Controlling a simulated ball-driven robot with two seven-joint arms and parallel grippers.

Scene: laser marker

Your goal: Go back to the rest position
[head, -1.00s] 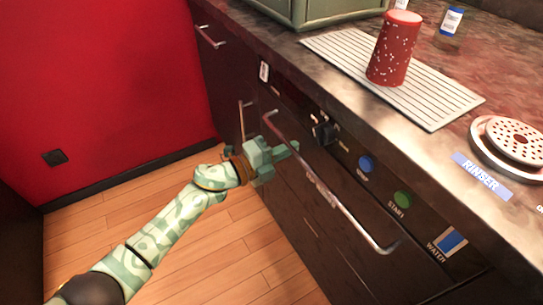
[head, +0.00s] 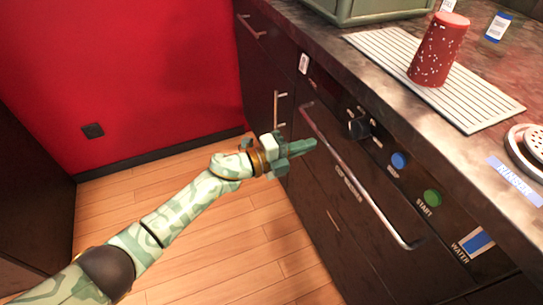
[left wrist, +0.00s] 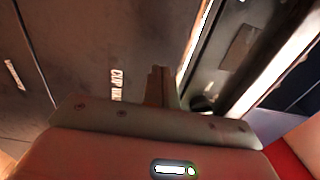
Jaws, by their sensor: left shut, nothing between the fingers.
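My left gripper (head: 308,147) is shut and empty in the head view. It is in front of the dark cabinet front, close to the upper end of the long metal handle (head: 362,180). I cannot tell whether it touches the handle. In the left wrist view the shut fingers (left wrist: 158,84) point toward the dark front with the "CUP" lettering. My left arm comes in from the lower left over the wooden floor. My right gripper is in neither view.
The machine front has a black knob (head: 359,127), a blue button (head: 399,161) and a green START button (head: 432,197). A red speckled cup (head: 437,52) stands upside down on a ribbed drain mat (head: 500,103) on the counter. Open floor (head: 190,235) lies left of the cabinet.

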